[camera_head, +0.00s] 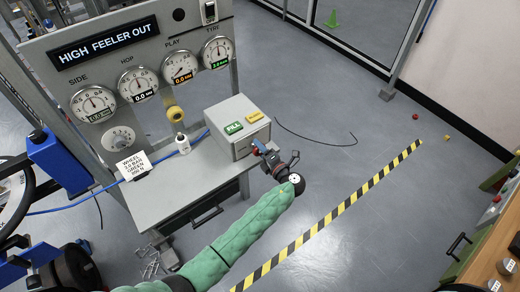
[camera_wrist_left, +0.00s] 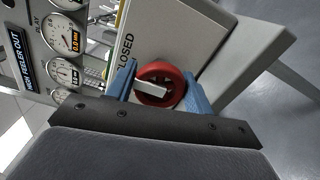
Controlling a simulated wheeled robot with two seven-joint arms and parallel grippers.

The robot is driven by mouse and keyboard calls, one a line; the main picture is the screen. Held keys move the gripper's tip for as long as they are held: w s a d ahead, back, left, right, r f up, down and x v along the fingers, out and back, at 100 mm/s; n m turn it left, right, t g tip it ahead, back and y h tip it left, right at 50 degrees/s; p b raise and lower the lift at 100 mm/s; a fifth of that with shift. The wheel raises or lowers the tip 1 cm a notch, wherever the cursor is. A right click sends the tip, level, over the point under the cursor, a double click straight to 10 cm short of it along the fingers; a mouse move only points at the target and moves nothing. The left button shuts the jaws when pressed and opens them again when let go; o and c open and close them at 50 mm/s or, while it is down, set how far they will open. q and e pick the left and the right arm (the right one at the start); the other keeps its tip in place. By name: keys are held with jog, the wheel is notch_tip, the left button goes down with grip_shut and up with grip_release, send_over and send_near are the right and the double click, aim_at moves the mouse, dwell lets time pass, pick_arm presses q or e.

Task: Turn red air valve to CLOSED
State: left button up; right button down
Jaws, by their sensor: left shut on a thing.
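The red air valve (camera_wrist_left: 162,84) is a round red knob with a pale bar across its face, on the side of a light grey box (camera_head: 238,122). The word CLOSED shows on the box above the knob in the left wrist view. My left gripper (camera_wrist_left: 160,88) has its two blue fingers on either side of the red knob, shut on it. In the head view the left gripper (camera_head: 266,152) is at the right side of the box, and the valve is mostly hidden there. My right gripper is not in view.
A gauge panel (camera_head: 150,55) rises behind. Yellow-black tape (camera_head: 335,212) crosses the open floor at right.

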pick_arm(q)
jog(key=shift+d, duration=0.1)
dwell(0.3)
jog(key=o, duration=1)
jog(key=shift+c, duration=0.2)
jog(key=shift+s+d+f, duration=0.1)
jog(key=b+v, duration=0.2)
jog(key=v, duration=0.5)
jog(key=shift+s+d+b, duration=0.2)
jog(key=shift+b, duration=0.2)
